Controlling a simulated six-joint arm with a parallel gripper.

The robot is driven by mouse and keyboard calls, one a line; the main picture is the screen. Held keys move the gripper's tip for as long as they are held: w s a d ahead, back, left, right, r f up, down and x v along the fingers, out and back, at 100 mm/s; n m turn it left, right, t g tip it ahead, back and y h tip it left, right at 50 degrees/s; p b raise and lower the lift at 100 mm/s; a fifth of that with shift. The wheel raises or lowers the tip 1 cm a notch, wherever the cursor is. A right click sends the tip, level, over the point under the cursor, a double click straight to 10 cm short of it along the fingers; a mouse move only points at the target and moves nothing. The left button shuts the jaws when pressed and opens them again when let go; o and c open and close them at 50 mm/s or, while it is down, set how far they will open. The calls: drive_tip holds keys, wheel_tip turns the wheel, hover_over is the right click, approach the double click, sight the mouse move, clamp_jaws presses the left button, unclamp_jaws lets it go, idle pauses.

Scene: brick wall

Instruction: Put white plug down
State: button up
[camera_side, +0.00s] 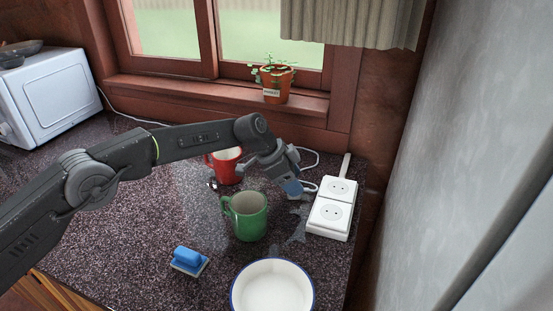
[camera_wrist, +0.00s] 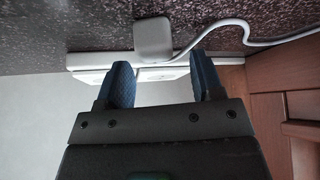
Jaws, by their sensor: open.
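The white plug (camera_wrist: 153,40) shows in the wrist view, looking pale grey, on the dark speckled counter with its white cable (camera_wrist: 235,24) curving off to the right. My gripper (camera_wrist: 163,66) is open, with its two blue fingertips apart. The plug appears just beyond the fingertips, between their lines, and is not clasped. In the side view my gripper (camera_side: 292,187) is low over the counter, left of the white power strip (camera_side: 331,209). There the plug is mostly hidden by the gripper, and I cannot make out its outline.
A green mug (camera_side: 245,216) stands close to the left of my gripper, and a red mug (camera_side: 228,168) stands behind. A white bowl (camera_side: 272,290) and a blue-handled brush (camera_side: 188,261) are in front. A potted plant (camera_side: 276,83) is on the windowsill; a white appliance (camera_side: 48,95) stands left.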

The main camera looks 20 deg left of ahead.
drive_tip(key=v, duration=1)
drive_tip(key=shift+s+r, duration=0.15)
drive_tip(key=shift+r, duration=0.2)
drive_tip(key=shift+a, duration=0.15)
drive_tip(key=s+a+r+n+t+y, duration=0.25)
drive_tip(key=s+a+r+n, duration=0.35)
drive_tip(key=s+a+r, duration=0.85)
drive_tip(key=s+a+f+n+y, duration=0.1)
drive_tip(key=s+a+f+n, duration=0.1)
drive_tip(key=s, duration=0.6)
drive_tip(key=s+a+f+n+y, duration=0.1)
drive_tip(key=s+a+f+n, duration=0.1)
drive_tip(key=s, duration=0.6)
drive_tip(key=s+a+f+n+y, duration=0.1)
drive_tip(key=s+a+f+n, duration=0.2)
drive_tip(key=s, duration=0.5)
drive_tip(key=shift+s+a+t+y, duration=0.35)
drive_tip(key=shift+a, duration=0.05)
